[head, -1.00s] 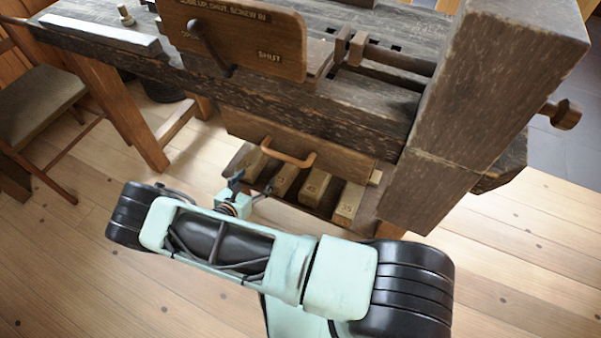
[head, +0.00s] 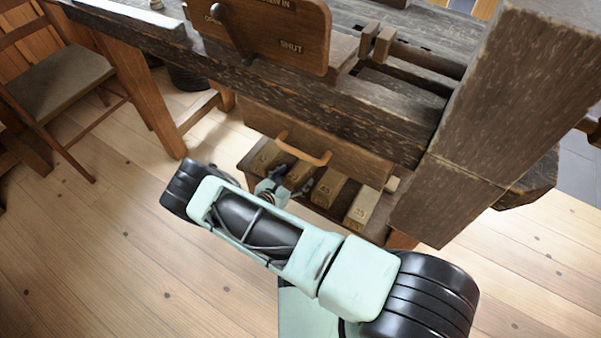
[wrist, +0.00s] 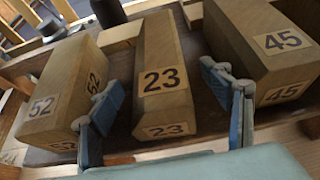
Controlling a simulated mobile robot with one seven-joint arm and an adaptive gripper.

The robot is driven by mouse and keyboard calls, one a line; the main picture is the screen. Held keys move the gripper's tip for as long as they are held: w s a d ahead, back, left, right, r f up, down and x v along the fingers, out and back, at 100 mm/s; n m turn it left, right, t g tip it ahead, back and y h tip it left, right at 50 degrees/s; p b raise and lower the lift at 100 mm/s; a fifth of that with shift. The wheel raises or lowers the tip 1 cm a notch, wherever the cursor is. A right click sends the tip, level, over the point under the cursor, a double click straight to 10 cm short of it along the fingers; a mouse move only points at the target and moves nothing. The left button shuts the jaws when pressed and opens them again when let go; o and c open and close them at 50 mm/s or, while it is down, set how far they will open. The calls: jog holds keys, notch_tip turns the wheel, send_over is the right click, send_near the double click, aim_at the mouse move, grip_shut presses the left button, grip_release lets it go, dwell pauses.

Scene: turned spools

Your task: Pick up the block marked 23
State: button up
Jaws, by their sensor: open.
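The block marked 23 (wrist: 160,65) is a long tan wooden block in the middle of the wrist view, with its number on the top and on the near end. It lies on a dark shelf (head: 325,208) under the bench. In the head view block 23 (head: 299,174) is partly hidden by my gripper (head: 283,175). In the wrist view my gripper (wrist: 163,80) is open and empty, with one blue finger to each side of block 23's near end. I cannot tell whether the fingers touch it.
Block 52 (wrist: 62,85) lies close on the left and block 45 (wrist: 258,40) close on the right. Block 35 (head: 362,203) is farther right. A wooden panel with a handle (head: 303,149) overhangs the blocks. A thick post (head: 480,110) stands right.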

jog(key=b+x, duration=0.1)
jog(key=x, duration=0.3)
jog(key=shift+c, duration=0.4)
jog(key=shift+r, duration=0.1)
jog(key=c, duration=1.5)
